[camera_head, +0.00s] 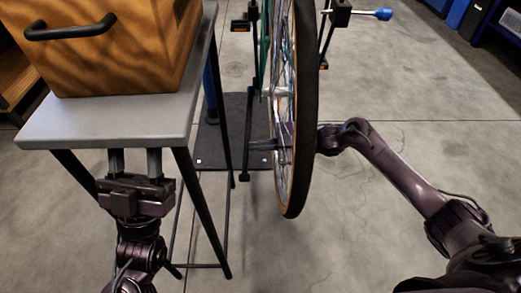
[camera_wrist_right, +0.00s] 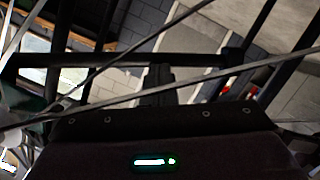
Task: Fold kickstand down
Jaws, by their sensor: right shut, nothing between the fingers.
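The bike's wheel (camera_head: 308,110) stands upright in the middle of the head view, seen nearly edge-on. A thin black bar with a small foot, which looks like the kickstand (camera_head: 246,135), hangs down just left of the wheel. My right gripper (camera_head: 258,146) reaches through the spokes from the right; its fingertips show left of the wheel, close to the bar. Whether they touch it I cannot tell. In the right wrist view the shut fingers (camera_wrist_right: 160,82) point at a dark crossing bar (camera_wrist_right: 110,60), with spokes in front. My left gripper (camera_head: 136,168) is open and empty below the table edge.
A grey table (camera_head: 110,120) carrying a wooden box (camera_head: 120,50) stands at the left, its black legs near the wheel. A dark base plate (camera_head: 215,145) lies on the floor behind the bar. A pedal (camera_head: 240,26) is above. Floor at the right is clear.

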